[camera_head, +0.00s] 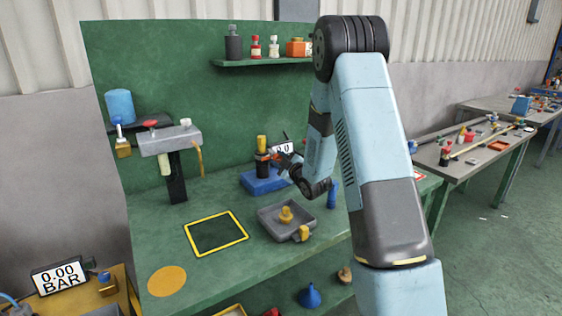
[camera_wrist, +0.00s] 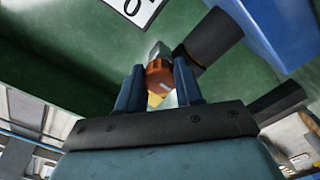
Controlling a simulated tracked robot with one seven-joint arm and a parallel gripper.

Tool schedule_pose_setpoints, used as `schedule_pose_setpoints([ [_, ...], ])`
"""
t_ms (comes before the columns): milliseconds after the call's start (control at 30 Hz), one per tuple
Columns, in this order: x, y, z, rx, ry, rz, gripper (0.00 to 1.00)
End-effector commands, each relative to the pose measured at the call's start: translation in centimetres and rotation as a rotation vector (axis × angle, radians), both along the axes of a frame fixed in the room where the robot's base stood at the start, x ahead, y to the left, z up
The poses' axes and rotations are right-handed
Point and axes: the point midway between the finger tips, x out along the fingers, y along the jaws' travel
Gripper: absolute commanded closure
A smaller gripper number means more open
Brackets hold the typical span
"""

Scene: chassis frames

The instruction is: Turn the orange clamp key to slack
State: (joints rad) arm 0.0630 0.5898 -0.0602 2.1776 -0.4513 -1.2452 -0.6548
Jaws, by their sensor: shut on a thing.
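The orange clamp key (camera_wrist: 160,74) sits between the two blue fingers of my gripper (camera_wrist: 158,70) in the wrist view. The fingers are shut on it from both sides. A dark cylindrical post (camera_wrist: 212,38) stands close beside the key. In the head view, my gripper (camera_head: 286,161) reaches in from the right to a black post with a yellow top (camera_head: 262,144) on a blue base (camera_head: 262,181). A small orange part shows there at the post's side, mostly hidden by my gripper. The key's exact turn angle cannot be told.
A white display (camera_head: 283,147) stands behind my gripper, partly covered. A grey tray (camera_head: 268,219) with yellow-knobbed parts lies in front of the blue base. A blue upright piece (camera_head: 333,194) stands close to my arm. The green bench (camera_head: 206,278) has free room at front left.

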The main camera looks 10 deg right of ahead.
Motion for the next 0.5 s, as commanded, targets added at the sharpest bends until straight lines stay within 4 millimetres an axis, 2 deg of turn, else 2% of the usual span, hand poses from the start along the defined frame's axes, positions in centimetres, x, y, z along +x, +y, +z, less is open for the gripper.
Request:
schedule_pose_setpoints([
  [500,-0.07,0.19,-0.20,-0.442,-0.139,0.003,0.95],
])
